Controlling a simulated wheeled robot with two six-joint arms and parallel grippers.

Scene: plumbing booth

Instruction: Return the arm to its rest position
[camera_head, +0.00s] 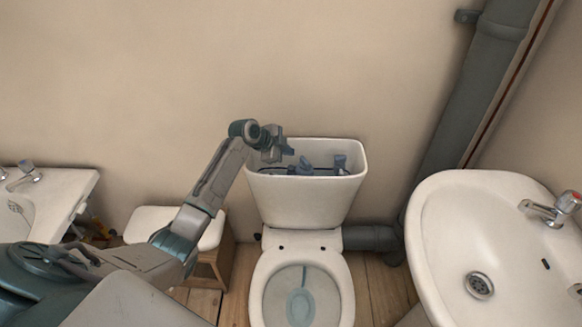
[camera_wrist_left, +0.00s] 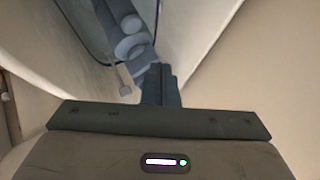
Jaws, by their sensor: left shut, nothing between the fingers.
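My left arm comes in from the left in the head view and reaches up to the toilet tank. My left gripper (camera_head: 274,154) is at the top left rim of the open tank (camera_head: 304,200). The left wrist view shows its fingers (camera_wrist_left: 161,84) closed together with nothing between them. Beyond them, grey-blue fittings (camera_wrist_left: 128,42) show inside the tank. In the head view, these fittings (camera_head: 303,167) stand in the tank to the right of the gripper. My right gripper is not in view.
The toilet bowl (camera_head: 301,262) stands open below the tank. A white-topped stool (camera_head: 160,220) is to its left. A sink (camera_head: 495,255) with a tap (camera_head: 553,209) is at right, and another basin (camera_head: 60,190) at far left. A grey pipe (camera_head: 465,100) runs up the wall.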

